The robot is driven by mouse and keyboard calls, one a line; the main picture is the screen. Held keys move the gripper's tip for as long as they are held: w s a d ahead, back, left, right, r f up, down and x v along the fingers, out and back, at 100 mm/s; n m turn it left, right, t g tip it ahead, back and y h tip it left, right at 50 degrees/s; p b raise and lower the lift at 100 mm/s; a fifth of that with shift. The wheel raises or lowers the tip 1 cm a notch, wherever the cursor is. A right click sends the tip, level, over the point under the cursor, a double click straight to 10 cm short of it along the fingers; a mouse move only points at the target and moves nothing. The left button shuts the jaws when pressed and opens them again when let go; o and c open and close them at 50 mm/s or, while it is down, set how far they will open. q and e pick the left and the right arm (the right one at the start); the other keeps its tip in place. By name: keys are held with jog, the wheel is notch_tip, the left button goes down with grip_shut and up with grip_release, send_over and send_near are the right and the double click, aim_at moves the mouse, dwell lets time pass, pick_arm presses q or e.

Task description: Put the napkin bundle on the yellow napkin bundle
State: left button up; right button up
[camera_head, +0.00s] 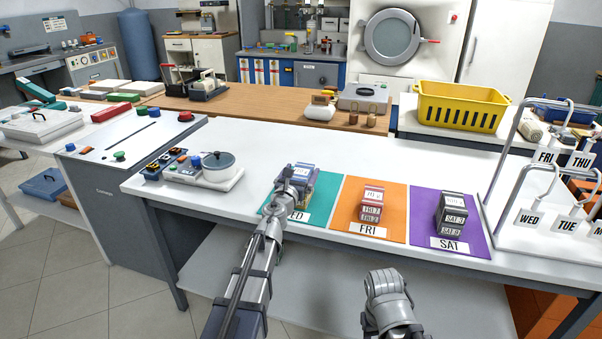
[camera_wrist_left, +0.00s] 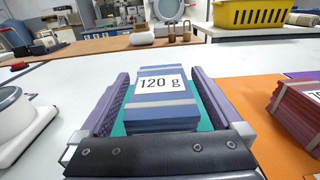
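A blue napkin bundle with a "120 g" label (camera_wrist_left: 161,85) lies on the teal mat (camera_wrist_left: 120,127) in the left wrist view. In the head view this bundle (camera_head: 304,171) is partly hidden by my left gripper (camera_head: 300,182). My left gripper (camera_wrist_left: 160,76) is open, with one purple finger on each side of the bundle. Teal mat shows between the bundle and the fingers, so I see no grip on it. I cannot make out a clearly yellow bundle. My right arm shows low in the head view, but its fingers do not.
A red stack (camera_head: 372,203) sits on the orange FRI mat (camera_head: 350,222), and a dark stack (camera_head: 452,213) on the purple SAT mat (camera_head: 422,232). A scale (camera_head: 214,170) stands to the left. A wire rack with day tags (camera_head: 531,217) stands at the right.

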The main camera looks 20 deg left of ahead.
pick_arm(q)
jog(key=shift+r, duration=0.1)
jog(key=shift+s+r, duration=0.1)
jog(key=s, duration=1.1)
jog(key=shift+s+a, duration=0.2)
jog(key=shift+s, duration=0.2)
